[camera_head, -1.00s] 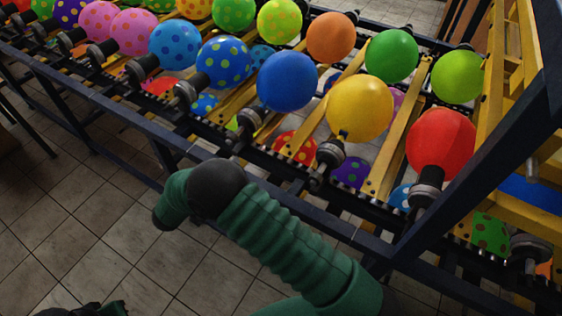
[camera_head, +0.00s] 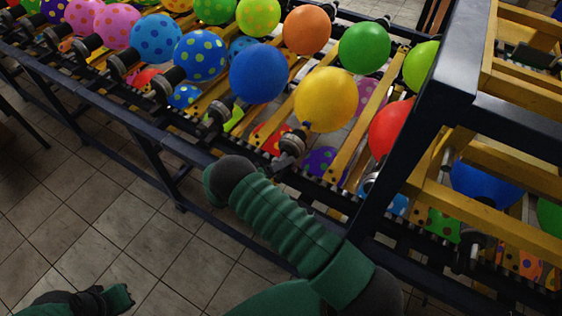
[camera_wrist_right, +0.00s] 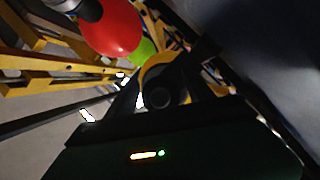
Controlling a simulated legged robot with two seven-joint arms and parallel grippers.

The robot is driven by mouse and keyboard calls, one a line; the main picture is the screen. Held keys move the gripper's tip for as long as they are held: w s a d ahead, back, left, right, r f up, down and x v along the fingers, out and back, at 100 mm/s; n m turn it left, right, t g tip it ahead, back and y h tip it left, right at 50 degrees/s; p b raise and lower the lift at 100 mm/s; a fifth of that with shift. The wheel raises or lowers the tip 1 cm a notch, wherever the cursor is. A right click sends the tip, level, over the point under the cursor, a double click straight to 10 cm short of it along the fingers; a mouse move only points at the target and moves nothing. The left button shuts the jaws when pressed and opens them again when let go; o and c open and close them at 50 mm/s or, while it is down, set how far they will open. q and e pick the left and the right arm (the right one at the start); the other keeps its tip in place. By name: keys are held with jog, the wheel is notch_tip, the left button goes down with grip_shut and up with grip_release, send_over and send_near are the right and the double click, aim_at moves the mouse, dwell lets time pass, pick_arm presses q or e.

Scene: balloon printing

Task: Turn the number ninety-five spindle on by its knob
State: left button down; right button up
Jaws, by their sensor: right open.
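A row of spindles holds balloons on a frame. A red balloon (camera_head: 391,128) is partly behind a dark post; its silver spindle end (camera_head: 370,185) is mostly hidden. I cannot read any number, so I cannot tell which is ninety-five. In the right wrist view my right gripper (camera_wrist_right: 165,78) is open and empty, below and right of the red balloon (camera_wrist_right: 108,28). A green and black part of my left arm is at the lower left.
The dark blue post (camera_head: 418,125) and lower rail (camera_head: 150,135) stand close to my right arm. A dark surface (camera_wrist_right: 275,55) fills the right of the wrist view, close by. Yellow slats (camera_head: 355,130) lie under the balloons. Tiled floor (camera_head: 110,215) is free at the left.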

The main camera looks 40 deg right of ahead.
jog(key=shift+x, duration=0.85)
jog(key=shift+w+a+r, duration=0.1)
jog(key=shift+a, duration=0.45)
jog(key=shift+w+a+r, duration=0.1)
jog(key=shift+a, duration=0.3)
jog(key=c, duration=0.5)
jog(key=shift+d, duration=0.25)
grip_shut()
pick_arm(q)
jog(key=shift+a, duration=0.1)
